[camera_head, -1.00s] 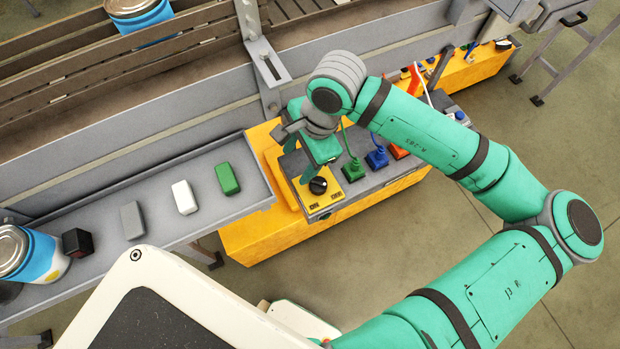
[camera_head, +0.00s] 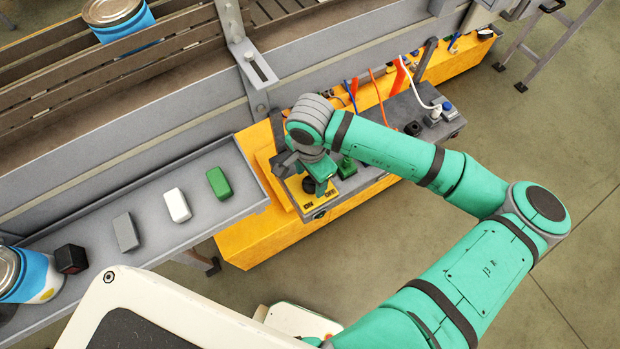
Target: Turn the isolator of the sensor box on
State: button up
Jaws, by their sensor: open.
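The sensor box (camera_head: 402,108) is a grey-topped unit on a yellow beam beside the conveyor. At its near left end is a yellow plate (camera_head: 317,200) marked ON at left and OFF at right. The isolator is a black rotary knob (camera_head: 309,185) on that plate, now mostly hidden by my gripper. My gripper (camera_head: 315,181) is open and points down over the knob, very close to it. I cannot tell whether the fingers touch the knob or which label it points to.
A green plug (camera_head: 346,167) sits just right of my gripper. Further right are cables, a black knob (camera_head: 413,128) and a white plug (camera_head: 433,117). A grey tray (camera_head: 90,210) at left holds several blocks and a can. Open floor lies in front.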

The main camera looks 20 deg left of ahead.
jog(key=shift+f, duration=0.8)
jog(key=shift+c, duration=0.4)
jog(key=c, duration=1)
